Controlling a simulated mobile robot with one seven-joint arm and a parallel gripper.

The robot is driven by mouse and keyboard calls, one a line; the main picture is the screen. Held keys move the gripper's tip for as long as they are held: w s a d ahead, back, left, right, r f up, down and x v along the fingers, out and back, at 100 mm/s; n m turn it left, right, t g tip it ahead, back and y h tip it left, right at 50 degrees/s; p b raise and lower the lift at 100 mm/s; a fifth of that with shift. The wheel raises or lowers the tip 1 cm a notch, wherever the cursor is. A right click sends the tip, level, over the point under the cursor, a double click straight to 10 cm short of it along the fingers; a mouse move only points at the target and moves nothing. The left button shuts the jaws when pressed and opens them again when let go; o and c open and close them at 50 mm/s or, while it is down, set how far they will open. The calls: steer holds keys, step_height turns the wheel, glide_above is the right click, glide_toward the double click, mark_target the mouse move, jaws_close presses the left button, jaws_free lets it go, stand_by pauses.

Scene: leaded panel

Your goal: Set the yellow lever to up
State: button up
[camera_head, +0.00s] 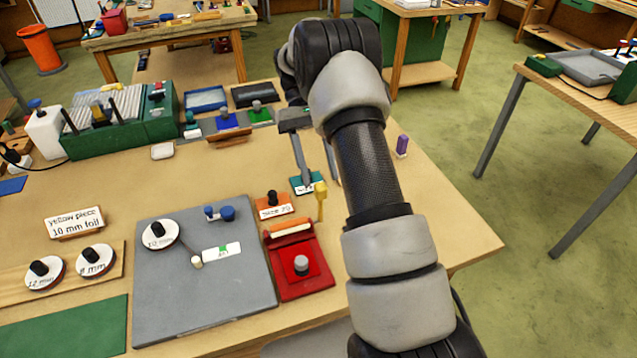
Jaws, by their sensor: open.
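My forearm hides part of the gripper and the right finger. I cannot tell whether a finger touches the lever, but nothing shows held between them.
A small orange block with a label (274,207) sits left of the lever. A teal labelled piece (306,184) lies by the left fingertip. A grey board (205,300) with knobs fills the near middle. A purple piece (402,145) stands right of my arm.

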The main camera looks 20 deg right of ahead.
steer(key=shift+r, duration=2.3)
